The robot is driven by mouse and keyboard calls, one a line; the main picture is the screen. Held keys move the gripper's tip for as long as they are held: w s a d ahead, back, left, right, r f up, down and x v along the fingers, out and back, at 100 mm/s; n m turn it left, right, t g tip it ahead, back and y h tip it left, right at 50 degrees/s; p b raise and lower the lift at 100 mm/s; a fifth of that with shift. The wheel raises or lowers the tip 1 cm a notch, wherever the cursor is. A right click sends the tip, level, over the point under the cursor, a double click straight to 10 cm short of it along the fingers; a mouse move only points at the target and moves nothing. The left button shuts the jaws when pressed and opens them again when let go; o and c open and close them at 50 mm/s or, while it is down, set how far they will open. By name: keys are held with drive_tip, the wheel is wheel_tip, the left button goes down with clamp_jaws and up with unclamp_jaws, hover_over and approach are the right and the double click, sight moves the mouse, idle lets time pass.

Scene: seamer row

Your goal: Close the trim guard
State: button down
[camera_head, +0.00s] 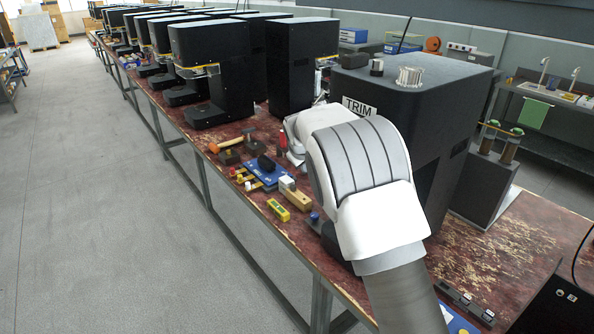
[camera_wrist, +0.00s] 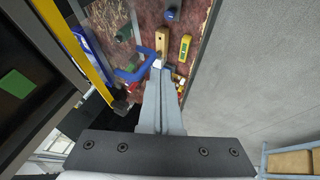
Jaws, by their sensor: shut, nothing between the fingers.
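The black machine with the TRIM label (camera_head: 359,106) stands on the bench in the head view, largely covered by my arm. Its guard cannot be made out there. In the wrist view, a yellow-edged bar (camera_wrist: 72,42) runs down the left, beside a pale, see-through panel (camera_wrist: 108,18). A bent blue bar (camera_wrist: 133,73), perhaps the guard's handle, lies just left of my fingertips. My gripper (camera_wrist: 157,70) is shut and empty, its tips close to this bar; I cannot tell whether they touch. The gripper is hidden behind my arm in the head view.
A yellow block (camera_head: 278,210), a wooden block (camera_head: 295,197), a blue tray (camera_head: 262,172) and a mallet (camera_head: 232,143) lie on the worn red bench (camera_head: 500,250). More black machines (camera_head: 212,70) stand along the row. The grey floor (camera_head: 110,200) at left is clear.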

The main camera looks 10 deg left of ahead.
drive_tip(key=shift+w+d+m, duration=0.25)
drive_tip(key=shift+w, duration=0.2)
drive_tip(key=shift+w+d+m, duration=0.25)
drive_tip(key=shift+w, duration=0.2)
drive_tip(key=shift+d, duration=0.1)
